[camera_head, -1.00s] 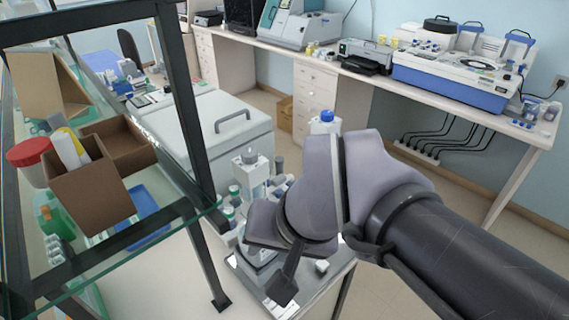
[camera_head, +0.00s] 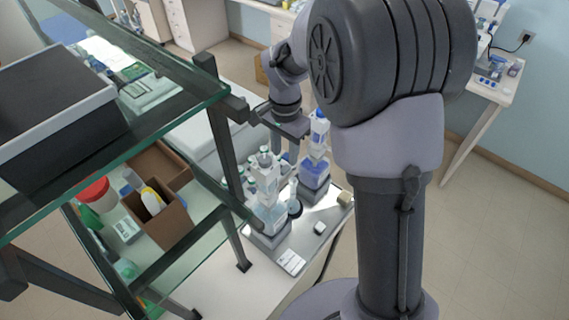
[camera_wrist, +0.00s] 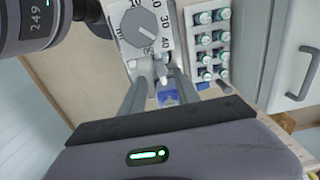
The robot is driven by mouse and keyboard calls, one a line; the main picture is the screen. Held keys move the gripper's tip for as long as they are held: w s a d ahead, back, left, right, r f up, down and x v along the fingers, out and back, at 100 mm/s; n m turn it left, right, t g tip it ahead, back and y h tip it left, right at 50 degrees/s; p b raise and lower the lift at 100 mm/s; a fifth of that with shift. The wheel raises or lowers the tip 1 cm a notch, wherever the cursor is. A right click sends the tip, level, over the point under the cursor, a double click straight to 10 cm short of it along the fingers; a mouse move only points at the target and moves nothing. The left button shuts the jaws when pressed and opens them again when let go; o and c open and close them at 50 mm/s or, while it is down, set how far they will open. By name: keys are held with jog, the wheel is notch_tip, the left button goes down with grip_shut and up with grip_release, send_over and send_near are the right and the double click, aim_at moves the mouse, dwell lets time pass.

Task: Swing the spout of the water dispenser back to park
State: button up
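Two bottle-top dispensers stand on a small side table. In the head view the left one (camera_head: 268,186) has a white top on a clear, pale bottle. The right one (camera_head: 314,172) has a white top, a blue cap and blue contents. I cannot read which is water. My gripper (camera_head: 288,150) points down close to them. In the wrist view a white dispenser body with a numbered grey dial (camera_wrist: 140,26) is just beyond the fingertips. My gripper (camera_wrist: 160,72) has its fingers apart, with a small grey part, perhaps the spout, between or just beyond the tips. Contact is unclear.
Capped vials in a rack (camera_wrist: 208,45) stand right beside the dispenser. A glass shelf unit (camera_head: 165,262) with a dark frame and a brown box (camera_head: 160,222) stands close on the left. Small white items (camera_head: 291,262) lie at the table's near side. Open floor is at right.

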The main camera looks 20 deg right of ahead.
aim_at(285, 168)
notch_tip(285, 168, down, 6)
jog(key=shift+r, duration=0.25)
grip_shut()
dwell(1.3)
